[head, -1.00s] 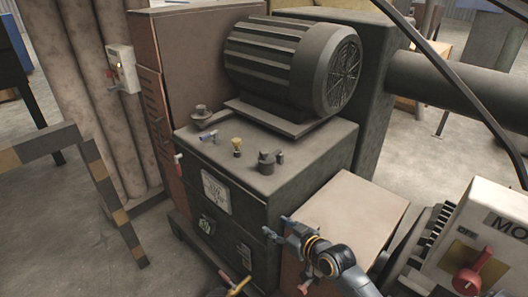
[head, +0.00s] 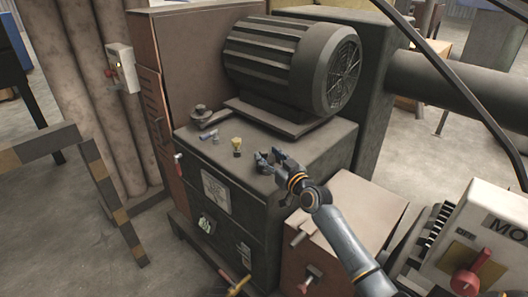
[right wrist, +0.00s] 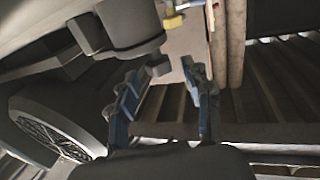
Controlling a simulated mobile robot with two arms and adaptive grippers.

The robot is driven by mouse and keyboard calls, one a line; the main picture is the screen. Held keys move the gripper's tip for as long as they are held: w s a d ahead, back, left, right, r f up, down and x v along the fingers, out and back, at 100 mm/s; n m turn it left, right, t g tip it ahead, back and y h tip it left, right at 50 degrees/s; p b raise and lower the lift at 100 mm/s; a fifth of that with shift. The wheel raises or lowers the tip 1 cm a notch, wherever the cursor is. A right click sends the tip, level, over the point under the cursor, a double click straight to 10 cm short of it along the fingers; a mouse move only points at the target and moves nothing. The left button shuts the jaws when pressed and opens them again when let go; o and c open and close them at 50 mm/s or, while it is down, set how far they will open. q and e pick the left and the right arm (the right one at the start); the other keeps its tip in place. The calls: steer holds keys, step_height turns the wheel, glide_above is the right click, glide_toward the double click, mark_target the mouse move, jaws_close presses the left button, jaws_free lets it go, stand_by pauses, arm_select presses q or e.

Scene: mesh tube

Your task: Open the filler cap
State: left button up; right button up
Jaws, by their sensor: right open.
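The tank (head: 240,180) is a dark box with a large motor on its top. A dark cap-like fitting, probably the filler cap, stands on the tank's right part. In the head view my right gripper (head: 270,162) covers most of it. In the right wrist view this dark round cap (right wrist: 130,25) has blocky side lugs and is close ahead of the fingertips. My right gripper (right wrist: 165,90) is open, with its blue fingers apart and a small dark lug (right wrist: 158,66) near the gap; I cannot tell whether they touch. My left gripper is not in view.
A yellow fitting (head: 237,147), a small grey fitting (head: 208,135) and a round dark fitting (head: 202,114) stand on the tank top. The motor (head: 290,65) rises behind. A brown box (head: 360,210) and a white control box (head: 480,240) stand at right.

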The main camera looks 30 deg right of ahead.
mark_target(267, 154)
steer(key=shift+w+a, duration=0.15)
steer(key=shift+w, duration=1.35)
jaws_close()
